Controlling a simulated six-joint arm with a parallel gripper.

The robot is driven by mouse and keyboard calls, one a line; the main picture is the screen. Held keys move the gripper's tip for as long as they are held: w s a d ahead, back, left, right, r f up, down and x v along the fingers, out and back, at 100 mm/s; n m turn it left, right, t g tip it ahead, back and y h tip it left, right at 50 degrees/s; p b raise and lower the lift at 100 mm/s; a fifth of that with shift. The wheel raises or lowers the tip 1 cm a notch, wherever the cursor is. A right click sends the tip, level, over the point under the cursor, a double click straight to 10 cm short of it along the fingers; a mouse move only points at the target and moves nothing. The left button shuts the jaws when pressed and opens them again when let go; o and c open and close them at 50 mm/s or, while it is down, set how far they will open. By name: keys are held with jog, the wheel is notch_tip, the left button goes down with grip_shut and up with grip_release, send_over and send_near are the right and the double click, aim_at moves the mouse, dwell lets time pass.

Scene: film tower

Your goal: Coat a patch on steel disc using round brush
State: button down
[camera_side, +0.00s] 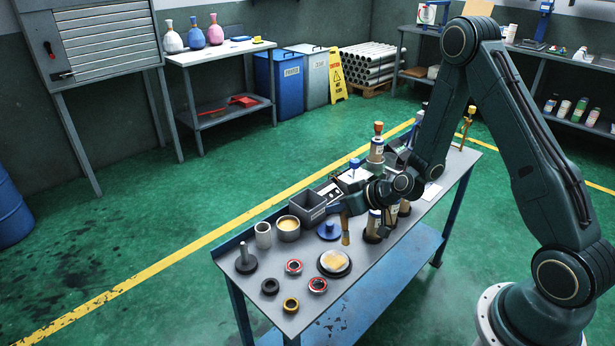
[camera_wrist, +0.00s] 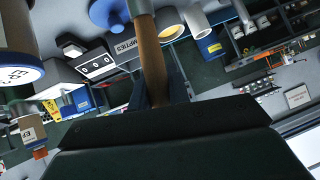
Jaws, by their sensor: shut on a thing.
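The steel disc (camera_side: 346,271) lies near the front of the bench in the side view, with a dark rim and a tan, amber-looking patch on its top face. My gripper (camera_side: 345,213) is shut on the round brush (camera_side: 346,238), whose brown lower part hangs downward just behind the disc in the picture. I cannot tell its height, but it shows no contact with the disc. In the wrist view the brush (camera_wrist: 151,55) stands between the dark fingers of my gripper (camera_wrist: 158,92). A cup (camera_side: 288,233) of amber liquid stands to the left. The disc is not seen in the wrist view.
A blue flanged piece (camera_side: 329,231), a metal cylinder (camera_side: 263,237) and a grey bin (camera_side: 307,211) stand near the cup. A dark flanged peg (camera_side: 245,263) and several rings, one red (camera_side: 318,285), lie around the disc. Bottles (camera_side: 373,226) stand close to my gripper's right.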

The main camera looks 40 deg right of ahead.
notch_tip(320, 180, up, 4)
jog(key=shift+f, duration=0.1)
dwell(0.4)
jog(key=shift+w, duration=0.1)
dwell(0.6)
jog(key=shift+w+f, duration=0.35)
jog(key=shift+w, duration=0.45)
jog(key=shift+r, duration=0.15)
jog(key=shift+r, duration=0.25)
jog(key=shift+f, duration=0.1)
